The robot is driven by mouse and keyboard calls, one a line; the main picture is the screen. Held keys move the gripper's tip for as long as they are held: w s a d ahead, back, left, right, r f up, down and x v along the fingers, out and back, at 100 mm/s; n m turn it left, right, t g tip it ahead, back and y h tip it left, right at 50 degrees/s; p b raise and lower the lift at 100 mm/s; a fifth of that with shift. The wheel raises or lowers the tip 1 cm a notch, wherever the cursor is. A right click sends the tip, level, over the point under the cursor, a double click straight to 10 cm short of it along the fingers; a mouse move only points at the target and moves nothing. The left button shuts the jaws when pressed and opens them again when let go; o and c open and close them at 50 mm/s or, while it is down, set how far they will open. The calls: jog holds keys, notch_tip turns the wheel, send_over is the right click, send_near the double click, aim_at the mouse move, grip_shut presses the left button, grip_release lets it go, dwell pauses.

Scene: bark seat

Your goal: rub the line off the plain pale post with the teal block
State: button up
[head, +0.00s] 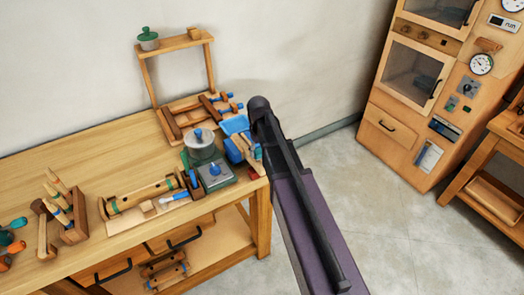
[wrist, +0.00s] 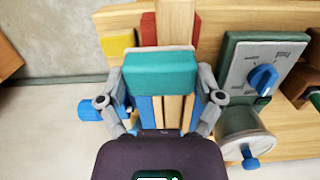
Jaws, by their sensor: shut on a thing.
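In the wrist view my gripper (wrist: 161,86) is shut on the teal block (wrist: 160,72), with one finger on each side of it. A pale wooden piece (wrist: 175,20), perhaps the plain post, shows just beyond the block between red parts. Whether the block touches it I cannot tell. Pale slats and blue parts show below the block, between the fingers. I can see no line; the block may cover it. In the head view my dark arm reaches the bench's right end, and the gripper and block cannot be made out clearly there.
A green box with a blue dial (wrist: 263,78) and a lidded grey pot (wrist: 245,135) stand close on the right in the wrist view. A blue knob (wrist: 90,110) is at left. The bench (head: 90,155) holds wooden racks and tools. Open floor (head: 400,240) lies right.

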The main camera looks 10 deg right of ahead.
aim_at(255, 158)
jog(key=shift+w+r+p, duration=0.15)
jog(key=shift+r+p, duration=1.5)
jog(key=shift+r, duration=0.35)
jog(key=shift+f, duration=0.2)
jog(key=shift+s+f+b, duration=0.15)
jog(key=shift+f+b, duration=0.95)
jog(key=shift+b, duration=0.1)
jog(key=shift+s+f+b, duration=0.1)
jog(key=shift+f+b, duration=1)
jog(key=shift+b, duration=0.05)
jog(key=shift+f+b, duration=0.6)
jog(key=shift+a, duration=0.1)
jog(key=shift+s+a+r, duration=0.1)
jog(key=shift+s+a, duration=0.15)
jog(key=shift+a, duration=0.4)
jog(key=shift+s+a+r, duration=0.1)
jog(key=shift+s+a, duration=0.15)
jog(key=shift+a, duration=0.4)
jog(key=shift+w+d+f, duration=0.1)
jog(key=shift+d, duration=0.05)
jog(key=shift+w+d+f, duration=0.1)
jog(key=shift+w+d, duration=0.1)
jog(key=shift+d, duration=0.45)
jog(key=shift+w+d, duration=0.15)
jog(key=shift+d, duration=0.45)
